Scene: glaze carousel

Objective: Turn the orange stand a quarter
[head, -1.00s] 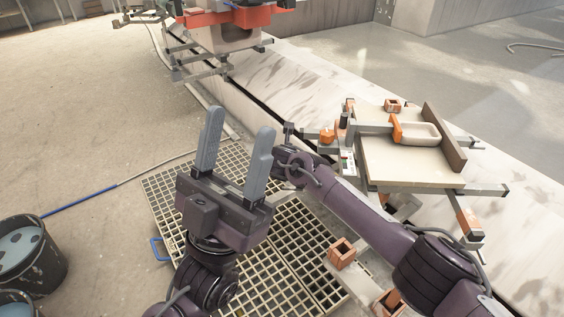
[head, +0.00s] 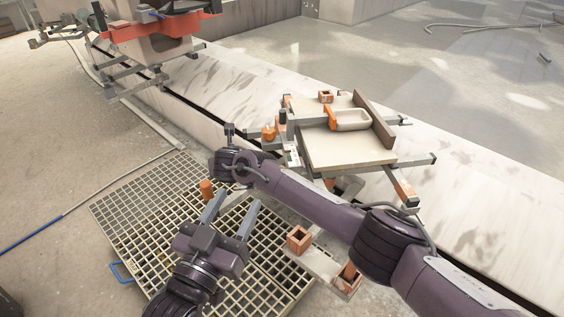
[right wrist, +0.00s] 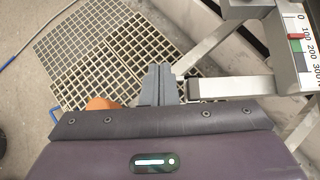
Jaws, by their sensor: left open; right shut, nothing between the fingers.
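Two assemblies could be the orange stand; I cannot tell which is meant. The nearer one (head: 320,160) has a pale board, grey bars and orange blocks; its numbered scale (right wrist: 307,55) shows at the right in the right wrist view. The other, with an orange-red plate (head: 160,27), stands at the upper left in the head view. My left gripper (head: 239,199) is open and empty over the floor grating, left of the nearer assembly. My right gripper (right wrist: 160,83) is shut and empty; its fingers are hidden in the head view.
The floor grating (head: 130,222) has a blue handle (head: 121,272). A small orange cylinder (head: 207,188) shows beside my left gripper. Square orange tubes (head: 299,239) stand below the nearer assembly. A hose (head: 40,233) crosses the left floor. My right forearm crosses the middle.

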